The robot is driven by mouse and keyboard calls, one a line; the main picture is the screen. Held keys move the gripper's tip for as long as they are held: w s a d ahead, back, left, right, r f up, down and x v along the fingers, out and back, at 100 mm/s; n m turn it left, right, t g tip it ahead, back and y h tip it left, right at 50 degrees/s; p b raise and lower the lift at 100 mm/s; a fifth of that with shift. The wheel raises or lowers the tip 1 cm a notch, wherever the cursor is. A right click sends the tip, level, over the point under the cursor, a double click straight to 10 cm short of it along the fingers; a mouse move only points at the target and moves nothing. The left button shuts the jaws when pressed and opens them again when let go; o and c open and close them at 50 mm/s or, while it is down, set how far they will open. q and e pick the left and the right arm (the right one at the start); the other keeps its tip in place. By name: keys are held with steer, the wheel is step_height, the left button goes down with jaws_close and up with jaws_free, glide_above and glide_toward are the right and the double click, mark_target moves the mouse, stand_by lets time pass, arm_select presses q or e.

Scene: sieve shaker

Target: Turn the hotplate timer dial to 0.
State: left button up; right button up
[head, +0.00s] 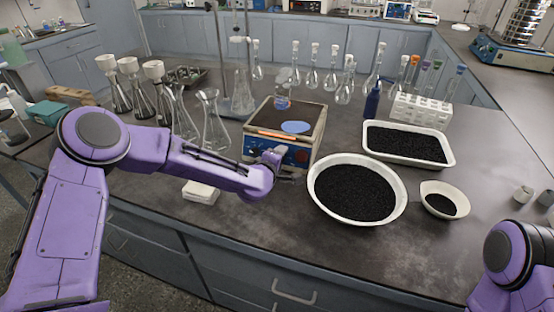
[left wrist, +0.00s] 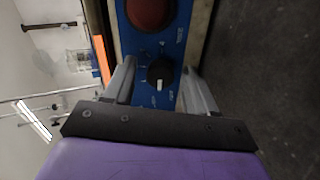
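The hotplate (head: 300,118) is a box with a blue front panel, standing in the middle of the bench. In the left wrist view its blue panel (left wrist: 170,95) carries a black dial (left wrist: 160,73) with a white pointer mark and a large red round part (left wrist: 150,12). My left gripper (head: 282,165) is at the hotplate's front panel. In the left wrist view the left gripper (left wrist: 158,80) is open, one finger on each side of the dial, with visible gaps. The scale markings are too small to read. My right gripper is out of view; only part of my right arm shows.
A round white bowl of black grains (head: 400,205) stands right of the gripper, with a white tray (head: 450,150) behind it and a small dish (head: 463,192) beside it. Flasks (head: 214,125) stand left of the hotplate. A white block (head: 201,191) lies below my left forearm.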

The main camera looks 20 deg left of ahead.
arm_select(q)
steer(key=b+v, duration=0.1)
steer(key=v, duration=0.9)
steer(key=shift+s, duration=0.25)
